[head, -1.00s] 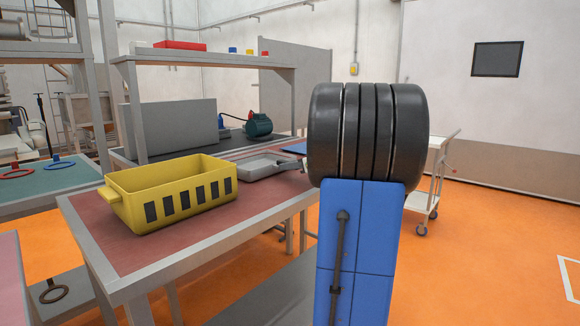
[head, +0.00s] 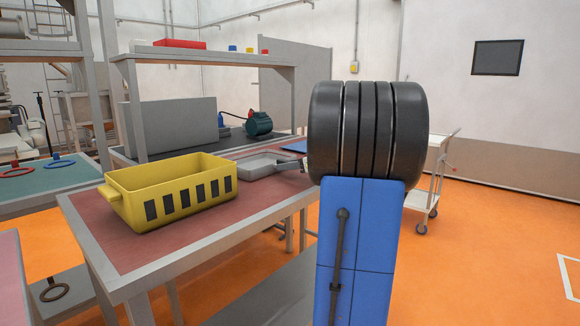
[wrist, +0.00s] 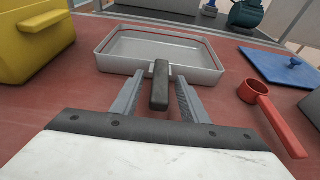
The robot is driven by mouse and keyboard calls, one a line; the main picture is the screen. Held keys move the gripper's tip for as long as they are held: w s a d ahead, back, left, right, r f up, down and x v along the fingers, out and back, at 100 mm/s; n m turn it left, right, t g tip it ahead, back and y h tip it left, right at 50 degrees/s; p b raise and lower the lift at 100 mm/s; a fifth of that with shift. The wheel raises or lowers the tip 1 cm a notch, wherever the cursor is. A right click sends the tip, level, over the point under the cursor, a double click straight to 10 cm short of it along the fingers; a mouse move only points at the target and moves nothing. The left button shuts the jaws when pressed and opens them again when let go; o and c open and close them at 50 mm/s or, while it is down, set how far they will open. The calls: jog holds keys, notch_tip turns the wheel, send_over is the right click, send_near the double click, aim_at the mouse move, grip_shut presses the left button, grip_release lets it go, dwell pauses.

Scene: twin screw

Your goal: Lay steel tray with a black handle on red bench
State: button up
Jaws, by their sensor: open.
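The steel tray (wrist: 160,50) with its black handle (wrist: 160,86) rests on the red bench (wrist: 60,107) in the wrist view. The handle points towards me. My gripper (wrist: 156,86) is open, with one finger on each side of the handle and gaps showing on both sides. In the head view the tray (head: 262,165) sits on the bench (head: 100,215) behind and right of a yellow crate. My arm hides part of that area, and the gripper is hardly seen there.
The yellow crate (wrist: 32,40) stands on the bench left of the tray. A red scoop-like tool (wrist: 268,108) and a blue plate with a knob (wrist: 280,68) lie to the right. A green motor (head: 258,124) stands on a dark surface behind. Bare bench shows between them.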

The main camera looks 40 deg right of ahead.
jog(key=v, duration=1.7)
jog(key=shift+s+r, duration=0.15)
